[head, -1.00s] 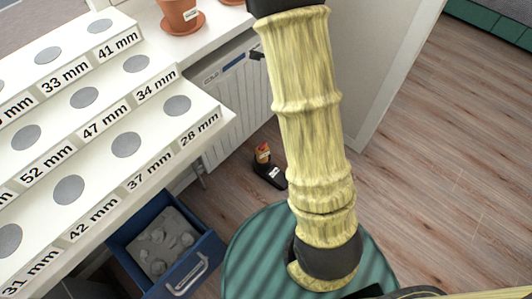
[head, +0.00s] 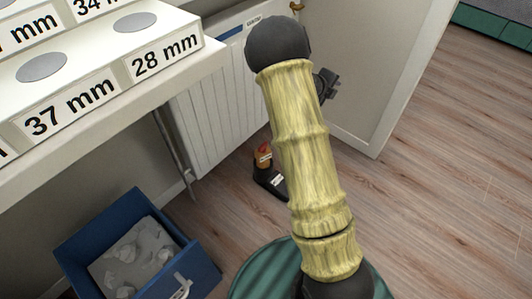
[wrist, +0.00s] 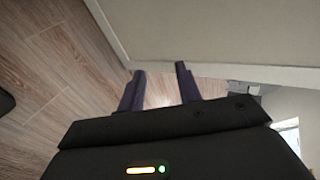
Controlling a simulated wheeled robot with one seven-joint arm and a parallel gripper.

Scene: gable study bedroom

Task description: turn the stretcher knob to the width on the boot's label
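A small dark boot (head: 268,184) stands on the floor by the radiator, partly behind my arm in the head view. It has an orange-red part (head: 264,154) at its top, and a small pale label whose text is too small to read. I cannot make out the stretcher knob clearly. My gripper (wrist: 160,72) shows in the wrist view with its two dark fingers apart and nothing between them. In the head view only a dark bit of it shows beside my arm, above the boot. The boot is not recognisable in the wrist view.
A white stepped rack (head: 103,78) with grey discs marked 37 mm and 28 mm is at upper left. A white radiator (head: 220,95) stands behind the boot. A blue open drawer (head: 75,250) with grey contents is at lower left. Wooden floor (head: 440,190) is clear at right.

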